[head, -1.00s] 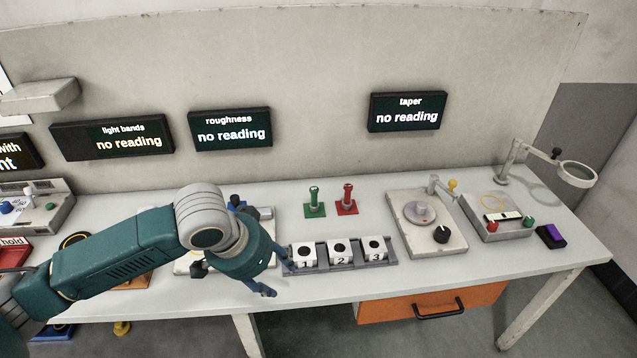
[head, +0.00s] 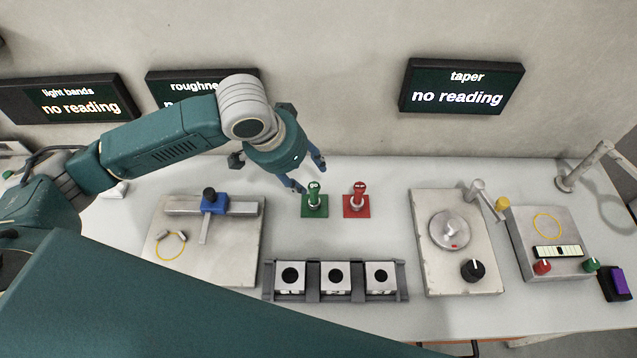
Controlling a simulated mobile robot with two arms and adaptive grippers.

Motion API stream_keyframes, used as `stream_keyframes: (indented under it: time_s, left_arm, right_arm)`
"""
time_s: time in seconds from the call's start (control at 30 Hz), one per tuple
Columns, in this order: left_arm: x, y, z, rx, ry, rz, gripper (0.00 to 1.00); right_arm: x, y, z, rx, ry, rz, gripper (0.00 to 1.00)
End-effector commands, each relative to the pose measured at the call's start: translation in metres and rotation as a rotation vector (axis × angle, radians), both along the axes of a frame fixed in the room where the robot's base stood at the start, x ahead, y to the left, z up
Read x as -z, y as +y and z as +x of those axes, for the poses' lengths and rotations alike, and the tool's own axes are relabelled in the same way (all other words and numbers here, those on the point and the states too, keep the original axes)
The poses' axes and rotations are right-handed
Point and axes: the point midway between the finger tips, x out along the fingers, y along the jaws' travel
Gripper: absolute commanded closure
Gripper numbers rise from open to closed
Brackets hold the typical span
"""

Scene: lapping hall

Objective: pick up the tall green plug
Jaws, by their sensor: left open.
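The tall green plug (head: 314,194) stands upright on a green square base (head: 320,213) toward the back of the table, left of a similar red plug (head: 358,194) on a red base. My left gripper (head: 309,177) comes in from the left, its fingers open and pointing down at the plug's upper end. One finger is just left of the plug's top and the other is behind it to the right. Whether they touch the plug I cannot tell. My right gripper is not in view.
A grey rack (head: 317,296) with three white holed blocks stands in front of the plugs. A plate with a blue slide (head: 214,205) is on the left. A round-dial device (head: 450,270) and a grey box with knobs (head: 545,255) stand on the right.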

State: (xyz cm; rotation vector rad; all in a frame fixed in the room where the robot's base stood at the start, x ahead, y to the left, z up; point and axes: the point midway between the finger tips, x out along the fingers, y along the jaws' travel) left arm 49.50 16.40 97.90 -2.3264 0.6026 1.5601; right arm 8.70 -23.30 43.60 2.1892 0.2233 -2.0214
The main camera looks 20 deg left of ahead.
Motion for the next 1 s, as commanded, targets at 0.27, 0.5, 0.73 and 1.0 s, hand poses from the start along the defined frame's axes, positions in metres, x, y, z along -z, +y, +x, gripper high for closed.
stream_keyframes:
  time_s: [0.27,0.5,0.73,1.0]
  left_arm:
    - [0.035,-0.007,0.012,0.001,0.001,0.002,0.54]
    - [0.058,-0.010,0.016,0.000,0.004,0.002,0.54]
    - [0.085,-0.015,0.025,0.001,0.000,0.002,0.54]
    - [0.088,-0.015,0.026,0.001,-0.001,0.002,0.56]
  right_arm:
    - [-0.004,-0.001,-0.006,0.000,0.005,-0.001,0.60]
    - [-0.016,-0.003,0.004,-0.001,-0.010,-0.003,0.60]
    - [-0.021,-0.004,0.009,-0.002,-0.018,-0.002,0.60]
    - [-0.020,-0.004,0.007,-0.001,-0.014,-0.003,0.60]
